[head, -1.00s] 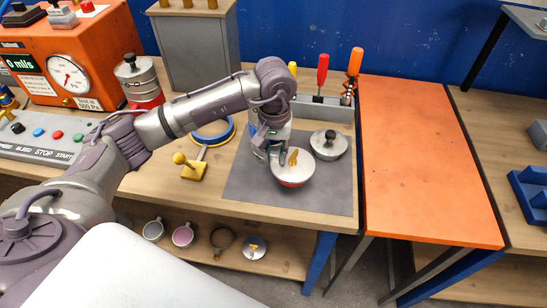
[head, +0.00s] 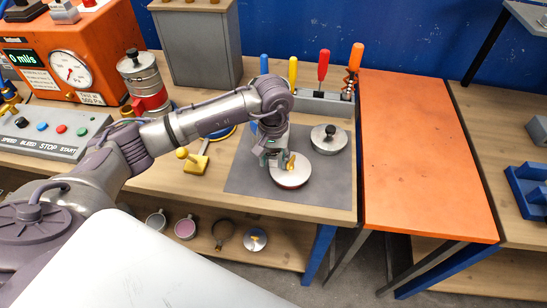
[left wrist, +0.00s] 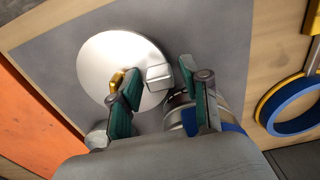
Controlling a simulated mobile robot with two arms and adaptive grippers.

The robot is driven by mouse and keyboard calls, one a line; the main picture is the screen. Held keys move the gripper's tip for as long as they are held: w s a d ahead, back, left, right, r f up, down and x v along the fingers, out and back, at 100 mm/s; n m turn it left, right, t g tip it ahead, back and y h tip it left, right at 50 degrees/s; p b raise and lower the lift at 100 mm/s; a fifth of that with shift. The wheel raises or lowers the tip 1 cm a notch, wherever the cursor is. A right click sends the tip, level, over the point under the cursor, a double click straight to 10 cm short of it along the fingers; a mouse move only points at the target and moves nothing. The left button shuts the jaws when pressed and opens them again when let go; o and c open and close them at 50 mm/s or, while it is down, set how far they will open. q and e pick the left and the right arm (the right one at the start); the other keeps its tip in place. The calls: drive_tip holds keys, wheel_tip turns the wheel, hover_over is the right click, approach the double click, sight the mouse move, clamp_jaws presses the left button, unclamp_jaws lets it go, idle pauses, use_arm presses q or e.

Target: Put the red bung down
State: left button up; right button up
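The bung (head: 291,174) is a silver disc with a thin red rim and a yellow wing nut (head: 291,161). It looks flat on the grey mat (head: 250,182). My left gripper (head: 276,157) is low over the bung's left side, beside the wing nut. In the left wrist view, the disc (left wrist: 105,60) shows beyond the fingers (left wrist: 161,78). A small silver block (left wrist: 159,77) sits between the fingertips, which stand apart. One finger partly covers the wing nut (left wrist: 116,82). Whether the fingers press on the block is unclear. My right gripper is not in view.
A silver lid with a black knob (head: 328,138) stands right of the bung. A yellow-footed tool (head: 196,163) and blue-yellow ring (left wrist: 290,105) lie left. Screwdrivers (head: 323,66) stand in a rack behind. The front of the mat is clear.

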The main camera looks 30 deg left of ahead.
use_arm(q)
drive_tip(key=shift+r, duration=0.15)
drive_tip(key=shift+w+r, duration=0.1)
drive_tip(key=shift+r, duration=0.1)
wheel_tip(320, 180, up, 12)
drive_tip(key=b, duration=0.3)
drive_tip(key=shift+f+b, duration=0.2)
drive_tip(key=shift+b, duration=0.2)
